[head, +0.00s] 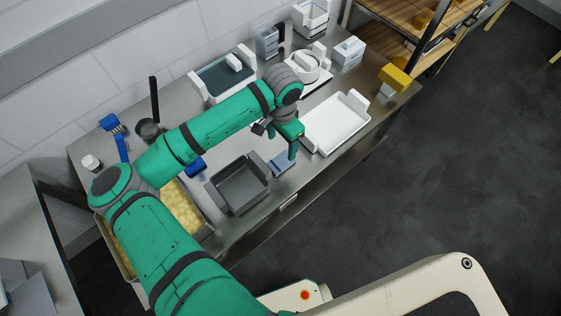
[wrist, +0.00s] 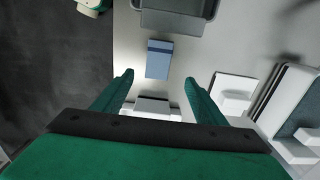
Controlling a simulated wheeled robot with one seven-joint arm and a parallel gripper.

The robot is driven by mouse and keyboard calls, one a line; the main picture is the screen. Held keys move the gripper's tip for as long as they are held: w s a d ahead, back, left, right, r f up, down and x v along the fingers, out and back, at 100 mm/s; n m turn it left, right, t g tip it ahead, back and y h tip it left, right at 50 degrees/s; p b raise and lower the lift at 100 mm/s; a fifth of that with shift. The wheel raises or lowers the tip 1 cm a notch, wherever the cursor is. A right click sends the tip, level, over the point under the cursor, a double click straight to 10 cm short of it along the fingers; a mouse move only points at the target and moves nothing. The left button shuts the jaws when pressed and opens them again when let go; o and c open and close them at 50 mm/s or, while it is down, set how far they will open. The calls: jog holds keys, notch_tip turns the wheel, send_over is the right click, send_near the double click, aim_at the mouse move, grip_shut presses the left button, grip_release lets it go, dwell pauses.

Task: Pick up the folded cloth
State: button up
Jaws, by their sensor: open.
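The folded cloth (head: 281,163) is a small flat blue rectangle on the steel table, near its front edge and just right of a dark grey bin. In the wrist view the cloth (wrist: 159,60) lies ahead of my fingertips, centred between them, with a darker band along one end. My gripper (head: 292,147) points down close to the cloth and partly covers it in the head view. In the wrist view my gripper (wrist: 158,80) is open, with nothing between its fingers. The cloth looks apart from both fingers.
The dark grey bin (head: 239,186) stands left of the cloth, and a white tray (head: 336,124) to its right. A tray of yellow curds (head: 181,209) is farther left. Behind stand a white round-topped device (head: 309,66) and a dark-green-topped tub (head: 222,77).

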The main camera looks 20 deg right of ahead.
send_over(281, 161)
notch_tip(281, 161, down, 5)
jog(key=shift+w+d+f, duration=0.1)
jog(key=shift+w+d, duration=0.05)
jog(key=shift+s+a+f, duration=0.1)
jog(key=shift+f, duration=1.15)
jog(key=shift+s+a+f, duration=0.1)
jog(key=shift+f, duration=1.15)
jog(key=c, duration=1.1)
